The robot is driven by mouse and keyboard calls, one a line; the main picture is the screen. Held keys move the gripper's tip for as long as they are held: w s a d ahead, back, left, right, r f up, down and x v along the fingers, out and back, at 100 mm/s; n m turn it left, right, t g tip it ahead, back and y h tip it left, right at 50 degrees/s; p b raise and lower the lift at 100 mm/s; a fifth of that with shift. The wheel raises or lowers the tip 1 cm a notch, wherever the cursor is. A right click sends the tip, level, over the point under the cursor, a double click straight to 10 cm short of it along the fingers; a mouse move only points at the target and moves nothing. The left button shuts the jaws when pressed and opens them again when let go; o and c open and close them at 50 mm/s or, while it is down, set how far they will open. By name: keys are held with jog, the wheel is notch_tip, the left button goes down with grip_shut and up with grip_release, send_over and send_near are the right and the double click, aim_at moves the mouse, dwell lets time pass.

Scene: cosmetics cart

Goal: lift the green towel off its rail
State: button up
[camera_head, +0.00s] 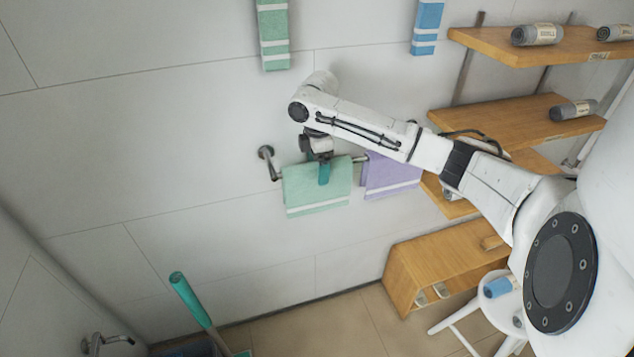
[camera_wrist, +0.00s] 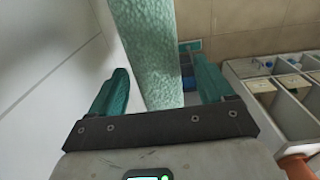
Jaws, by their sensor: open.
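The green towel (camera_head: 317,187) with white stripes near its lower edge hangs over a metal wall rail (camera_head: 272,164). My gripper (camera_head: 324,174) is at the towel's top edge, in front of its middle, and hides part of it. In the wrist view my gripper (camera_wrist: 160,85) has its two teal fingers apart. The green towel (camera_wrist: 148,45) passes between them as a narrow strip, with a gap to each finger. I cannot tell whether a finger touches the cloth.
A purple towel (camera_head: 391,176) hangs just right of the green one. Another green towel (camera_head: 273,35) and a blue towel (camera_head: 427,27) hang higher. Wooden shelves (camera_head: 510,120) with rolled grey towels stand right. A white stool (camera_head: 467,318) and a teal-handled tool (camera_head: 190,299) are below.

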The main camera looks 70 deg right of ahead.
jog(key=shift+d+f+p, duration=0.15)
jog(key=shift+f+p, duration=0.25)
jog(key=shift+f, duration=1.7)
jog(key=c, duration=1.1)
jog(key=shift+r, duration=0.15)
notch_tip(320, 180, up, 18)
jog(key=b, duration=0.2)
jog(key=shift+b, duration=0.35)
